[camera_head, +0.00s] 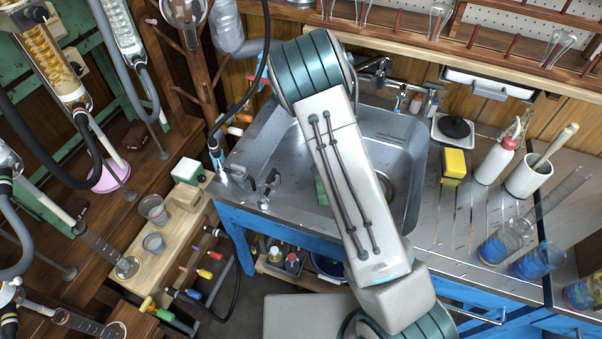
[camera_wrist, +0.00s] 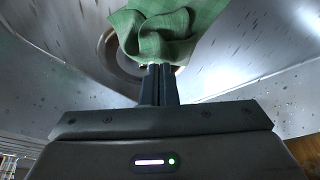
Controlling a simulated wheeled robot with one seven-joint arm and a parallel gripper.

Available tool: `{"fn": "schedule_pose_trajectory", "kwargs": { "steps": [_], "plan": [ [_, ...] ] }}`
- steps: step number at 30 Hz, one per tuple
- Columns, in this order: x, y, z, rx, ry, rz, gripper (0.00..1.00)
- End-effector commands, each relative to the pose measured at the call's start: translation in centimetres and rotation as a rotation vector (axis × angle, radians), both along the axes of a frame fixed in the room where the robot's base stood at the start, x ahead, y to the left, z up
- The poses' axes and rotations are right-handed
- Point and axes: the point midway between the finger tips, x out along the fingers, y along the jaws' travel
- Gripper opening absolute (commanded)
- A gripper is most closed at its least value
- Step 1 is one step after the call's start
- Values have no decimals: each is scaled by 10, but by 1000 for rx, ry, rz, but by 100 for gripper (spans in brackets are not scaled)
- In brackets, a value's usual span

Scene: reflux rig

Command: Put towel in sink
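The green towel (camera_wrist: 165,32) is at the top middle of the wrist view, folded and bunched over part of the round drain. My gripper (camera_wrist: 159,72) has its two fingers close together, with their tips at the towel's lower edge; it looks shut on the towel. In the head view a small green part of the towel (camera_head: 322,191) shows inside the metal sink (camera_head: 404,150), left of my arm. My arm hides the gripper and the rest of the towel there. Whether the towel rests on the basin floor is hard to tell.
A faucet (camera_head: 378,72) stands behind the basin. A small tap (camera_head: 269,186) stands at the sink's left edge.

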Motion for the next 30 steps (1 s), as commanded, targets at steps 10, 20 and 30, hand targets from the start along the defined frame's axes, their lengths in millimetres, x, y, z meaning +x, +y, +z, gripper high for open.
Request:
{"fn": "schedule_pose_trajectory", "kwargs": {
  "steps": [10, 20, 30],
  "plan": [
    [0, 0, -5, 0, 0, 0, 0],
    [0, 0, -30, 0, 0, -1, 0],
    [0, 0, -71, 0, 0, -1, 0]
  ]
}}
